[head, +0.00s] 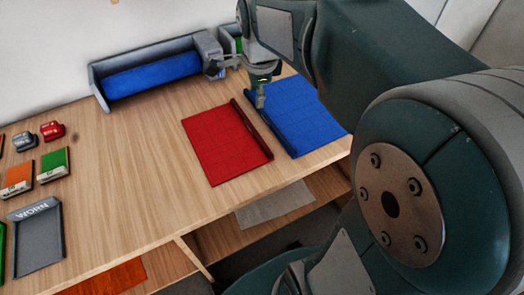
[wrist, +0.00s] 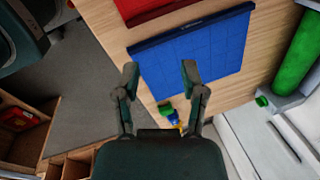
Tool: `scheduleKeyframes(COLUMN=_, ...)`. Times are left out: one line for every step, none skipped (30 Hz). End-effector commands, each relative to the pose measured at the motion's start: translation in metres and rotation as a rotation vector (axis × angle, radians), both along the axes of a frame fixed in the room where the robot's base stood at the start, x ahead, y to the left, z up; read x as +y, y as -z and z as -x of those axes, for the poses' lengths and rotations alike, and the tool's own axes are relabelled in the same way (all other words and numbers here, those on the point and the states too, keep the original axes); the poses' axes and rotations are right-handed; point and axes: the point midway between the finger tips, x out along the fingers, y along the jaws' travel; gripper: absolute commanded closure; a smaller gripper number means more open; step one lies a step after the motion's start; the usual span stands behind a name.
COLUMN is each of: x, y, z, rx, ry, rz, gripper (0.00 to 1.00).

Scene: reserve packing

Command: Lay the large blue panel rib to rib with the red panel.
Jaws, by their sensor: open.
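The red panel (head: 225,145) lies flat on the table with its dark rib along its right edge. The large blue panel (head: 305,115) lies flat just to its right, its dark rib along the left edge, facing the red rib. A narrow strip of wood seems to show between the two ribs. In the wrist view the blue panel (wrist: 205,62) is below the red panel (wrist: 150,8). My gripper (head: 259,98) is near the blue panel's far left part. In the wrist view my gripper (wrist: 160,72) has its fingers spread, with nothing between them.
A blue roll (head: 152,76) lies in a grey holder at the back. A grey labelled tray (head: 38,240) and orange and green blocks stand left. The table's middle is clear.

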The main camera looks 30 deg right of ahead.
Motion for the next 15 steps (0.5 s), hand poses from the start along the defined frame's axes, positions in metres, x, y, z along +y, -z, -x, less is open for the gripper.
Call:
scheduleKeyframes(x=0.005, y=-0.004, z=0.009, rx=-0.015, ry=-0.082, rz=0.019, gripper=0.46)
scheduleKeyframes(x=0.008, y=-0.006, z=0.014, rx=-0.021, ry=-0.136, rz=0.031, gripper=0.46)
scheduleKeyframes(x=0.012, y=-0.007, z=0.021, rx=-0.030, ry=-0.209, rz=0.048, gripper=0.46)
scheduleKeyframes(x=0.014, y=-0.009, z=0.026, rx=-0.036, ry=-0.263, rz=0.062, gripper=0.46)
scheduleKeyframes(x=0.017, y=-0.010, z=0.031, rx=-0.042, ry=-0.316, rz=0.075, gripper=0.46)
scheduleKeyframes(x=0.020, y=-0.011, z=0.037, rx=-0.052, ry=-0.387, rz=0.095, gripper=0.46)
scheduleKeyframes(x=0.022, y=-0.012, z=0.042, rx=-0.058, ry=-0.440, rz=0.110, gripper=0.46)
scheduleKeyframes(x=0.025, y=-0.013, z=0.047, rx=-0.066, ry=-0.495, rz=0.124, gripper=0.46)
scheduleKeyframes(x=0.028, y=-0.013, z=0.054, rx=-0.073, ry=-0.566, rz=0.146, gripper=0.46)
scheduleKeyframes(x=0.030, y=-0.014, z=0.059, rx=-0.080, ry=-0.618, rz=0.162, gripper=0.46)
scheduleKeyframes(x=0.032, y=-0.014, z=0.064, rx=-0.085, ry=-0.672, rz=0.178, gripper=0.46)
scheduleKeyframes(x=0.035, y=-0.014, z=0.070, rx=-0.093, ry=-0.742, rz=0.200, gripper=0.46)
scheduleKeyframes(x=0.037, y=-0.015, z=0.075, rx=-0.100, ry=-0.794, rz=0.218, gripper=0.46)
scheduleKeyframes(x=0.039, y=-0.014, z=0.080, rx=-0.106, ry=-0.847, rz=0.236, gripper=0.46)
scheduleKeyframes(x=0.042, y=-0.014, z=0.086, rx=-0.113, ry=-0.917, rz=0.260, gripper=0.46)
